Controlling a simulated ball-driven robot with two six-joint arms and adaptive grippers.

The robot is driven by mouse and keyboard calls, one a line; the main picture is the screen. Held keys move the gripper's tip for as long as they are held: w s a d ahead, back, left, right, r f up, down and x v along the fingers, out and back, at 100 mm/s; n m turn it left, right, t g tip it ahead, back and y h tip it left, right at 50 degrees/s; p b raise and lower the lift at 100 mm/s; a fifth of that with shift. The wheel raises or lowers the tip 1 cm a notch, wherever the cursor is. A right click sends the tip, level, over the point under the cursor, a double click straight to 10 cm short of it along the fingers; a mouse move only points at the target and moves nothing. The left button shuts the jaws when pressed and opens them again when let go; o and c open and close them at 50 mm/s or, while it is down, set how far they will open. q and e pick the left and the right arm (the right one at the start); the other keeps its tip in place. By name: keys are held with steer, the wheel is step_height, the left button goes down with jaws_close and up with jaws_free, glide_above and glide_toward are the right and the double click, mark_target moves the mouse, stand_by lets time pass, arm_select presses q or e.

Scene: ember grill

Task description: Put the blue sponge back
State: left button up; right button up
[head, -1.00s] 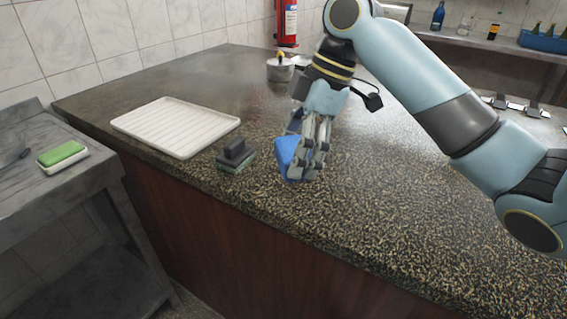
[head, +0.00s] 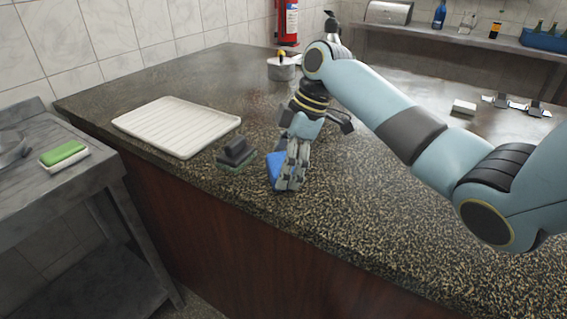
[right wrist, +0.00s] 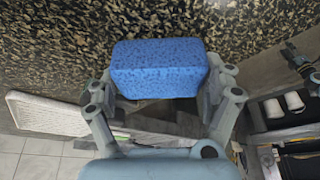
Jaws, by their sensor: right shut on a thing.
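The blue sponge (head: 275,168) is between the fingers of my right gripper (head: 290,182), low over the near edge of the dark speckled counter. In the right wrist view the sponge (right wrist: 158,68) sits between the two fingers of the right gripper (right wrist: 160,100), and its face is in full view. I cannot tell whether its underside touches the counter. In the head view my fingers hide its right part.
A black-handled scrubber with a green pad (head: 236,155) stands just left of the sponge. A white ribbed tray (head: 150,128) lies behind it. A lidded pot (head: 281,70) stands at the back. The counter's right front is clear.

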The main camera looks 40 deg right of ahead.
steer(key=shift+f, duration=0.15)
steer(key=o, duration=1)
steer(key=v, duration=1.2)
steer(key=shift+b, duration=0.3)
